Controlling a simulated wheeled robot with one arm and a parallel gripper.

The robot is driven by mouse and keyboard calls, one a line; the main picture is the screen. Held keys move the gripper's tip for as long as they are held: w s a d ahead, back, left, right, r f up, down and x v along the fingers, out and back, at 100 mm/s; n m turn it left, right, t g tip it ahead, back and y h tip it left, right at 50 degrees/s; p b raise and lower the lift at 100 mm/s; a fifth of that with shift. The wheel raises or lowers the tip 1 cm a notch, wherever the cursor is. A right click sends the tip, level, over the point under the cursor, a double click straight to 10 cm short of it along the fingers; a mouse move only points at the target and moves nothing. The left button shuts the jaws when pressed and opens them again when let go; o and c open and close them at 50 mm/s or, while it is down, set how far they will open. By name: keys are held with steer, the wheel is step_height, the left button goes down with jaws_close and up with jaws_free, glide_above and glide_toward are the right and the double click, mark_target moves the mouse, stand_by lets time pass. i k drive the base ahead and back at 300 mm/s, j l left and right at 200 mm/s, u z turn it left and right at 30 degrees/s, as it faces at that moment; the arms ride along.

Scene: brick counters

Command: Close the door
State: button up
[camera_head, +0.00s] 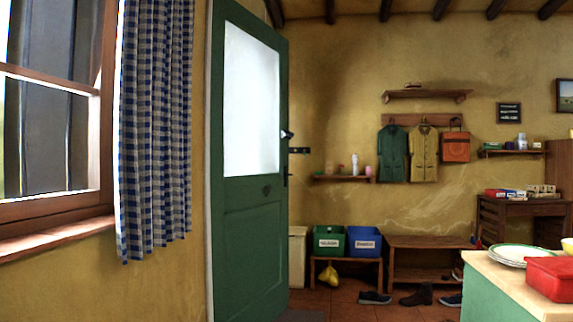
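The green door (248,232) stands open left of the middle in the head view, swung into the room and seen at a slant. Its upper part holds a pale frosted pane (250,105). A dark handle (287,135) sticks out near its right edge, with darker metal fittings around and below it. The door's left side lies by a pale frame edge next to the curtain. My gripper and arm are not in this view.
A checked curtain (155,130) and a window (50,110) are at the left. A counter (495,290) with plates and a red box (550,277) juts in at lower right. Shoes (417,296) lie on the tiled floor near a low bench (430,245). Floor between door and counter looks mostly clear.

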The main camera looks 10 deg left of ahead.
mark_target(249, 214)
steer(key=i+j, duration=0.25)
steer(key=i, duration=0.2)
steer(key=i+j+u, duration=0.15)
steer(key=i, duration=0.25)
steer(key=j, duration=0.1)
